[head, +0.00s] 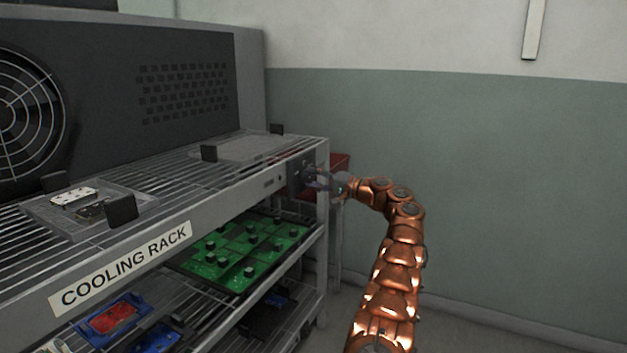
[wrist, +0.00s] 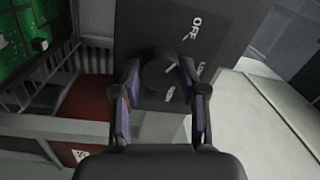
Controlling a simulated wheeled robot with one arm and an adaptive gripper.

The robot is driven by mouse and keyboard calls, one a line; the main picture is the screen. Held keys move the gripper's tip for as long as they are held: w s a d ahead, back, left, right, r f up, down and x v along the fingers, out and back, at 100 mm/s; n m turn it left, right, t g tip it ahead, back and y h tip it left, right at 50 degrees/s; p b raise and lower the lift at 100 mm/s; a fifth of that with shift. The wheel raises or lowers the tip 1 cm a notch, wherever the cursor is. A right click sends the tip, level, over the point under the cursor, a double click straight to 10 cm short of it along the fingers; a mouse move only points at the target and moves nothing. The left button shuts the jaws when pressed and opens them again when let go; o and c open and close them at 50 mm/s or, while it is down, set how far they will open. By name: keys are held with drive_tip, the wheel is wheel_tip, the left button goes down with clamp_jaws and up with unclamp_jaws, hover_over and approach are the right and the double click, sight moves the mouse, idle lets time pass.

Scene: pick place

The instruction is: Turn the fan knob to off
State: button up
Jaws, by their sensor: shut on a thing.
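The fan knob (wrist: 160,76) is a dark round dial on a dark panel (wrist: 215,30), best seen in the wrist view. The white word OFF stands on the panel above and to the right of it, with more white marks at the right and below. My gripper (wrist: 158,82) has one finger on each side of the knob and is shut on it. In the head view my gripper (head: 318,180) is at the right end of the rack, at the dark control box (head: 298,170). The gripper hides the knob there, and I cannot read the knob's setting.
The cooling rack (head: 230,203) fills the left, with a fan unit (head: 190,80) on top and green circuit boards (head: 243,248) on a lower shelf. A red bin (head: 340,160) stands behind the rack's right end. The floor at the right is clear.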

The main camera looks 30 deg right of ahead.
drive_tip(key=shift+a+f, duration=0.1)
drive_tip(key=shift+a, duration=0.1)
drive_tip(key=o, duration=1.1)
drive_tip(key=shift+o, duration=0.2)
drive_tip(key=shift+d, duration=0.1)
drive_tip(key=v, duration=1.2)
